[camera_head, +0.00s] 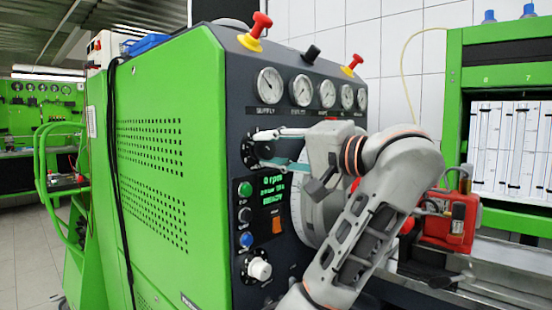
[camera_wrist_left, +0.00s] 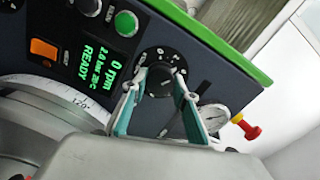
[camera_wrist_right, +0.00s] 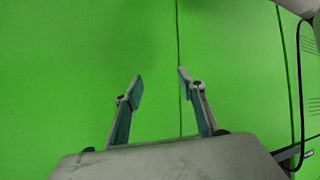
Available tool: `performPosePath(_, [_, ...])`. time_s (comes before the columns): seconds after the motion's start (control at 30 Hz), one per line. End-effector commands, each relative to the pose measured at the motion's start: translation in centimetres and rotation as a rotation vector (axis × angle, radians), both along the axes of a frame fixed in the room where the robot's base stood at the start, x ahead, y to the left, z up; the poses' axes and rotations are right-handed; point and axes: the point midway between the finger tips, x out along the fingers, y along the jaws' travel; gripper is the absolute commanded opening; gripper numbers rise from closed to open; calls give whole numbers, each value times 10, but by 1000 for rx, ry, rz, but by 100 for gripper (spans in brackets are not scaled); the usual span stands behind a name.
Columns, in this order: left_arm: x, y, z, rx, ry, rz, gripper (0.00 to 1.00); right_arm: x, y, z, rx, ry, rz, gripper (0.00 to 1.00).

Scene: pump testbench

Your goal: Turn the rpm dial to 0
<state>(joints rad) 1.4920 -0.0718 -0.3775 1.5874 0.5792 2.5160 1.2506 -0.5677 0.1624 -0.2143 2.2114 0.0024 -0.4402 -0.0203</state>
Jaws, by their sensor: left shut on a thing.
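The rpm dial (camera_wrist_left: 163,68) is a black round knob with a marked rim, on the dark panel beside the display. In the head view the dial (camera_head: 249,153) is partly hidden by my left gripper (camera_head: 257,149). In the left wrist view my left gripper (camera_wrist_left: 164,84) has one fingertip on each side of the dial's knob and is shut on it. The green display (camera_wrist_left: 100,64) reads 0 rpm and READY; it also shows in the head view (camera_head: 272,190). My right gripper (camera_wrist_right: 159,82) is open and empty in front of a plain green panel.
Pressure gauges (camera_head: 270,85) sit in a row above the dial, with red-and-yellow knobs (camera_head: 255,29) on top. Below are a green button (camera_head: 245,189), an orange switch (camera_head: 277,226) and a white knob (camera_head: 259,269). A red pump unit (camera_head: 452,220) stands right of my left arm.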

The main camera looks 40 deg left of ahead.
Motion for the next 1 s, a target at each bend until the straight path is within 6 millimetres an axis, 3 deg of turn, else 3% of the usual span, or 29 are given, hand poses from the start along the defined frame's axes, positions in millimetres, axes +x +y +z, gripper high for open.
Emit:
performPosePath(0.03, [3,0,-7,-5,-38,-1,7,-1,0,-4,1,6,0,40])
performPosePath(0.57, [1,0,-4,-42,-540,2,7,0,4,-6,14,3,5,40])
performPosePath(1.0, [0,0,-3,-72,-915,1,7,11,20,7,65,-34,9,40])
